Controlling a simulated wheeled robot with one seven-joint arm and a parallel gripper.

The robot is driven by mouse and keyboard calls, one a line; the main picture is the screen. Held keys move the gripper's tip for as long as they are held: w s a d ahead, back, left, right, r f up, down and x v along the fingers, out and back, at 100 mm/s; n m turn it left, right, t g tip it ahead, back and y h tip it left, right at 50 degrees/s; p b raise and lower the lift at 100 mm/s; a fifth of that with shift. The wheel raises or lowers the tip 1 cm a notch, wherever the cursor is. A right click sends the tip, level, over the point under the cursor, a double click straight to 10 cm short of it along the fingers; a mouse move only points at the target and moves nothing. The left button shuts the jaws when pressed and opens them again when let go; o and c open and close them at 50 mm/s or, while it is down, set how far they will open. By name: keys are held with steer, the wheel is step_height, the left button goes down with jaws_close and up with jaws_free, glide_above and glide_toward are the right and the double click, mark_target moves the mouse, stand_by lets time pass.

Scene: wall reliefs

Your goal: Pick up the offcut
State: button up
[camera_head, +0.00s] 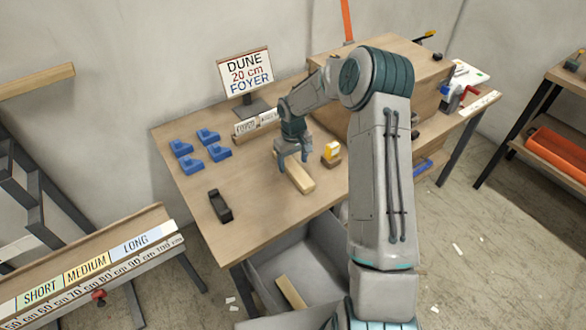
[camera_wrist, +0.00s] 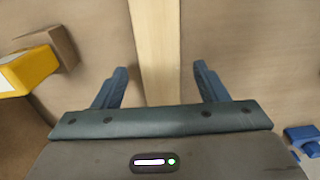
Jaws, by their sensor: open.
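A pale wooden offcut (camera_head: 300,178) lies flat on the workbench (camera_head: 255,205). In the wrist view the offcut (camera_wrist: 156,40) runs up and down the picture, between my two blue fingers. My gripper (camera_head: 293,156) is over the far part of the offcut, pointing down. In the wrist view my gripper (camera_wrist: 161,72) is open, with a gap on each side of the wood. The near end of the offcut is hidden behind my gripper's body in that view. I cannot tell how high the fingertips are above the bench.
A yellow tool on a brown block (camera_head: 331,158) stands close to the offcut. Several blue blocks (camera_head: 190,164) and a black tool (camera_head: 220,206) are on the left of the bench. A sign (camera_head: 245,73) stands behind. A grey bin (camera_head: 265,272) below holds another wooden piece (camera_head: 291,292).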

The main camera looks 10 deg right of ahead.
steer(key=shift+f, duration=0.95)
steer(key=c, duration=1.1)
steer(key=shift+c, duration=0.2)
